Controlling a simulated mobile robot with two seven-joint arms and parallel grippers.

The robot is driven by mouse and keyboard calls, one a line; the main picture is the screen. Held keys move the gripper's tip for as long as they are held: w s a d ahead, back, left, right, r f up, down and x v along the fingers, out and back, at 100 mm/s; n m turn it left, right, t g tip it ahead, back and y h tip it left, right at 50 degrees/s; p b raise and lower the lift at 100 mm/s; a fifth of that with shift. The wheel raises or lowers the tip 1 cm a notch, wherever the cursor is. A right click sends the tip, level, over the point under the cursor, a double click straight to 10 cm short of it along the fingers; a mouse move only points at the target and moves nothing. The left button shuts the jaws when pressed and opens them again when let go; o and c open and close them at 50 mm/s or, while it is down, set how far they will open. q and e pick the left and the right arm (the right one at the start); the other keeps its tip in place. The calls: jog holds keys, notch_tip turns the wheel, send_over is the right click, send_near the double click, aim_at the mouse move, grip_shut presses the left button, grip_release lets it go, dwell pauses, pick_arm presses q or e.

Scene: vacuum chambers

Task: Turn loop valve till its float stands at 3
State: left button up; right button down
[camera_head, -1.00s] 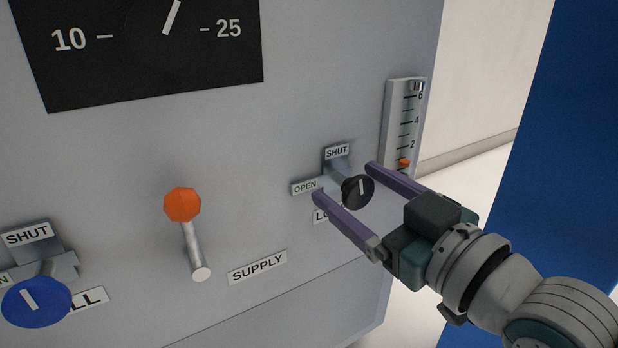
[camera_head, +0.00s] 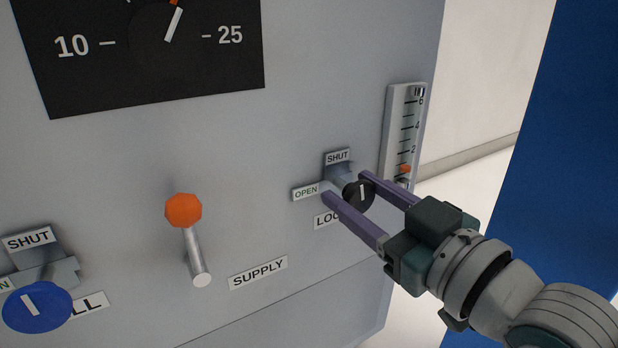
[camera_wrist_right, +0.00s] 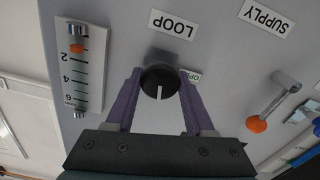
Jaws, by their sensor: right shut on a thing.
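The loop valve (camera_head: 360,194) is a black round knob with a white line, on a stem from the grey panel. The line stands nearly upright in the head view. My right gripper (camera_head: 346,186) is shut on the knob, one purple finger on each side; the wrist view shows the knob (camera_wrist_right: 160,81) between both fingers (camera_wrist_right: 160,76). The SHUT label (camera_head: 338,157) is above the valve, the OPEN label (camera_head: 305,192) to its left. The orange float (camera_head: 404,168) in the scale tube (camera_head: 395,120) stands a little below 2. My left gripper is not in view.
An orange-tipped supply lever (camera_head: 190,240) sticks out left of the valve. A blue knob (camera_head: 36,307) is at the lower left. A black dial (camera_head: 150,60) is above. A blue surface (camera_head: 560,150) stands to the right of my right arm.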

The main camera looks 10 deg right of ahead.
jog(key=shift+r+m+p, duration=0.2)
jog(key=shift+m+p, duration=0.3)
jog(key=shift+f+m+p, duration=0.15)
jog(key=shift+m+p, duration=0.15)
jog(key=shift+m, duration=0.4)
jog(key=shift+c, duration=1.3)
grip_release()
jog(key=shift+s+d, duration=0.1)
jog(key=shift+s, duration=0.15)
jog(key=p+v, duration=0.4)
jog(key=v, duration=0.5)
jog(key=shift+s, duration=0.2)
